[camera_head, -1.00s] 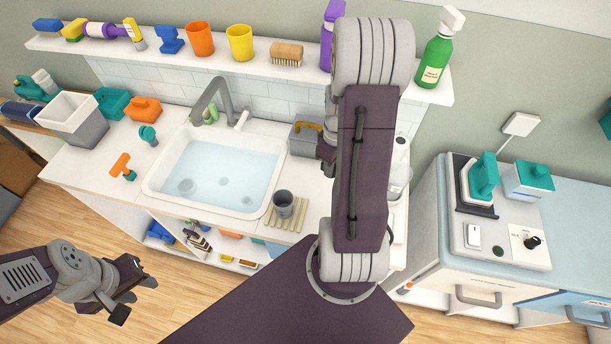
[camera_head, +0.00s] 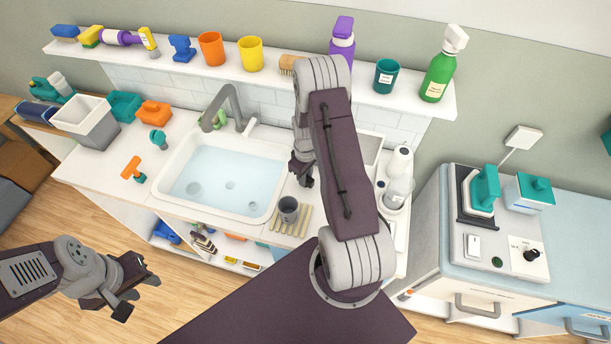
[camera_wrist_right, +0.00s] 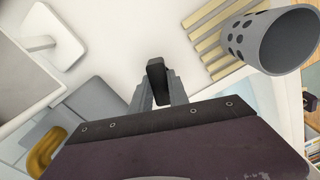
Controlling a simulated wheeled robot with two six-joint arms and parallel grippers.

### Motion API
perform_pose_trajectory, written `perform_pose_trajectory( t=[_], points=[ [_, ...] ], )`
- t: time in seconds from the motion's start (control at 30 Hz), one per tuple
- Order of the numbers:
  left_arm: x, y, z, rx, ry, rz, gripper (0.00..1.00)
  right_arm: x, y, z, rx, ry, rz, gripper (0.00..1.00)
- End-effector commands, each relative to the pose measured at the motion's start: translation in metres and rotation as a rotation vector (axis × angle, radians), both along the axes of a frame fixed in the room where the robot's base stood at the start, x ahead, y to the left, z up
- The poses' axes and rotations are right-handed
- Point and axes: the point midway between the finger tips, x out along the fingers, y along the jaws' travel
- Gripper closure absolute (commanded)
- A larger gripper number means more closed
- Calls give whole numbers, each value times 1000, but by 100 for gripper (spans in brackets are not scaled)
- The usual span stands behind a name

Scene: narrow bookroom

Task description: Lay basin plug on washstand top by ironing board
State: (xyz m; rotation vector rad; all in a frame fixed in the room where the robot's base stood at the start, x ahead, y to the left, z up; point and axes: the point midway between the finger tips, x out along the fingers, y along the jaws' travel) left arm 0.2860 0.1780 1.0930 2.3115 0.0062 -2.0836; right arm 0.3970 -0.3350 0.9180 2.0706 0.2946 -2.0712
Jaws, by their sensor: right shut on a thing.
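My right gripper (camera_head: 303,176) is over the white washstand top (camera_head: 98,168), just right of the filled basin (camera_head: 260,163). In the right wrist view, my right gripper (camera_wrist_right: 158,98) is shut on a small dark piece, apparently the basin plug (camera_wrist_right: 157,72), held between the fingertips. The head view does not show the plug clearly. My left gripper (camera_head: 136,290) is open and empty, over the floor in front of the washstand. I cannot make out an ironing board for certain; a pale blue top (camera_head: 580,235) with an iron (camera_head: 482,190) stands at the right.
A soap dispenser (camera_head: 398,190) stands on the right part of the top. Bottles and cups line the shelf (camera_head: 300,78) above.

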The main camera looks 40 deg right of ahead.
Motion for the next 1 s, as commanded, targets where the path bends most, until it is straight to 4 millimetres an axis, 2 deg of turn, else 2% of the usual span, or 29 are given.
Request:
perform_pose_trajectory(
  t=[0.37,0.4,0.47,0.77,0.9,1.0],
  points=[
    [0,0,-4,0,0,0,64,0,0,-7,-1,-1,0,100],
    [0,0,-3,0,0,0,64,0,0,-6,-1,-1,0,74],
    [0,0,-2,0,0,0,64,0,0,-6,-1,-1,0,57],
    [0,0,-2,0,0,0,64,0,0,-5,-1,-1,0,57],
    [0,0,-1,0,0,0,64,1,-1,3,-1,-2,0,57],
    [0,0,-6,0,0,0,64,1,-1,20,-2,-6,0,57]
  ],
)
